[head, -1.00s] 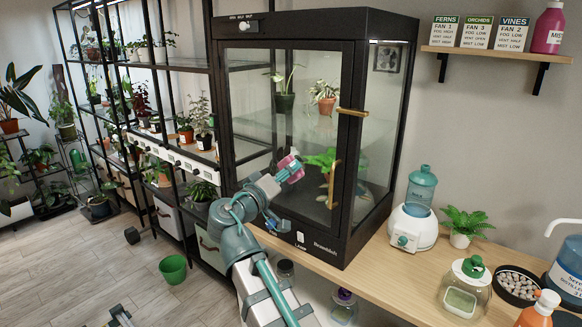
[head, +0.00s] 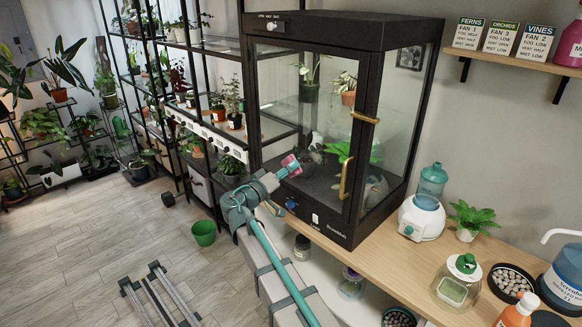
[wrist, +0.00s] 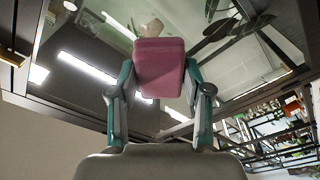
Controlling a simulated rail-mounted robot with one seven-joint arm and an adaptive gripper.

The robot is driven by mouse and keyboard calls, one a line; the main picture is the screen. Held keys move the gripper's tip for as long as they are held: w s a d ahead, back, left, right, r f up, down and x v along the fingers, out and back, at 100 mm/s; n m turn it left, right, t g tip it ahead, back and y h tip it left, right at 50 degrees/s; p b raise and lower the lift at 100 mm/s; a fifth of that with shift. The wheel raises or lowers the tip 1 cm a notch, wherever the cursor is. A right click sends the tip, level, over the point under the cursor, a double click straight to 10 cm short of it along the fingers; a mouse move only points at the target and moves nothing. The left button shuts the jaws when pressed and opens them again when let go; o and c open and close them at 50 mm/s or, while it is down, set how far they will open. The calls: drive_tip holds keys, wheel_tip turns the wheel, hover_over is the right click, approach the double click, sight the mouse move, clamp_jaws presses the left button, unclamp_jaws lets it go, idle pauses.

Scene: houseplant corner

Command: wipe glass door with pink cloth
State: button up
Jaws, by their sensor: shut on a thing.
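My gripper (head: 283,171) is shut on the pink cloth (head: 291,165), which is a folded pink pad. In the wrist view the cloth (wrist: 160,68) sits between the two teal fingers. The glass door (head: 306,130) is the black-framed front of the plant cabinet, with two brass handles on its right side. It looks closed. The cloth is in front of the lower left part of the pane. I cannot tell whether it touches the glass. The wrist view shows the pane (wrist: 105,70) beyond the cloth, with reflections on it.
A white humidifier (head: 421,216) with a teal tank stands right of the cabinet, beside a small fern (head: 468,220). A glass jar (head: 459,283) and several bottles are at the bench's right end. Black plant shelves (head: 185,90) are at left. A green bucket (head: 204,233) stands on the floor.

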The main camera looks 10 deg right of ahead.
sight(320, 161)
drive_tip(key=shift+p+x, duration=0.5)
drive_tip(key=shift+x, duration=0.3)
drive_tip(key=p+x, duration=0.2)
drive_tip(key=x, duration=0.2)
drive_tip(key=shift+d+f, duration=0.2)
drive_tip(key=shift+f, duration=0.05)
drive_tip(key=shift+s, duration=0.1)
drive_tip(key=shift+b+x, duration=0.4)
drive_tip(key=shift+x, duration=0.6)
drive_tip(key=shift+s+d+f, duration=0.1)
drive_tip(key=shift+s+f, duration=0.05)
drive_tip(key=shift+s+d+b, duration=0.5)
drive_tip(key=shift+s+b, duration=0.15)
drive_tip(key=shift+s, duration=0.15)
drive_tip(key=shift+s+d+b, duration=0.5)
drive_tip(key=shift+s+b, duration=0.15)
drive_tip(key=shift+s, duration=0.2)
drive_tip(key=shift+w+d+b, duration=0.1)
drive_tip(key=shift+w+b, duration=0.05)
drive_tip(key=shift+b, duration=0.5)
